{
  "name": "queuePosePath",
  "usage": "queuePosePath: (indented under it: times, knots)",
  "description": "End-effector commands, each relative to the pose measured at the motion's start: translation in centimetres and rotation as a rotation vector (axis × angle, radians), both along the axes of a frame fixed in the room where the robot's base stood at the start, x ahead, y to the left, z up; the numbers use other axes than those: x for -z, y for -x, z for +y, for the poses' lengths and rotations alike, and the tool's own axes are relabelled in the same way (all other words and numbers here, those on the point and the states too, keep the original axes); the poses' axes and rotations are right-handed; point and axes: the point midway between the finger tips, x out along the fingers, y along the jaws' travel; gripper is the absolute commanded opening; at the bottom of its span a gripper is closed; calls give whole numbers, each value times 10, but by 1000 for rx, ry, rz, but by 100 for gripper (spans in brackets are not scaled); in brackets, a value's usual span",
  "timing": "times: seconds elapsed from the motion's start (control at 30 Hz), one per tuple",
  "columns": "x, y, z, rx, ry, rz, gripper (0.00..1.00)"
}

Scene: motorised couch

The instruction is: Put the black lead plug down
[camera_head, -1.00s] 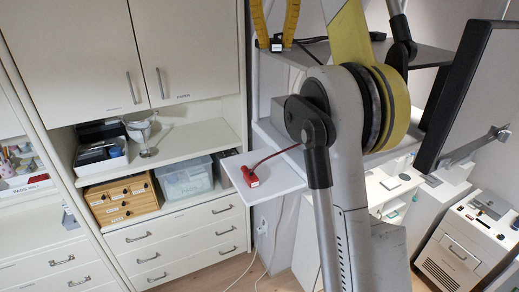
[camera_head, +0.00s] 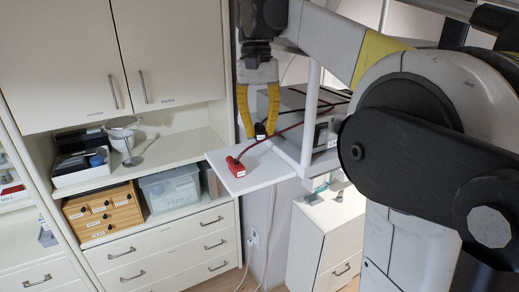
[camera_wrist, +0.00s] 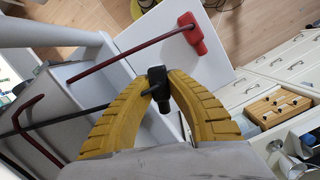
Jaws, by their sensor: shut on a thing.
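My gripper (camera_head: 259,118) has yellow ribbed fingers that point down and are shut on the black lead plug (camera_head: 260,131). In the wrist view the black plug (camera_wrist: 158,88) sits between the two fingertips, and a dark lead runs off to the left. The plug is at the white shelf board (camera_head: 238,180), close to its back edge; I cannot tell whether it touches the board. A red plug (camera_head: 236,167) with a red lead lies on the board; it also shows in the wrist view (camera_wrist: 193,33).
A white post (camera_head: 311,100) of the rack stands right of the gripper. The cabinet (camera_head: 150,150) at left holds a wooden drawer box (camera_head: 103,212) and a clear bin (camera_head: 170,188). The front and left of the board are free beside the red plug.

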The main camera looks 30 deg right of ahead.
Motion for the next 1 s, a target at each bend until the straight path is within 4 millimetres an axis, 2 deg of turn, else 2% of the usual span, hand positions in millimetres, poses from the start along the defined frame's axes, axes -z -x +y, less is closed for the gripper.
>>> queuePosePath:
  times: [0.4, 0.8, 0.83, 1.0]
  knots:
    - [46, 0, 0, 0, 0, 0, 0]
    - [52, 0, 0, 0, 0, 0, 0]
    - [53, 0, 0, 0, 0, 0, 22]
    - [52, 0, 0, 0, 0, 0, 24]
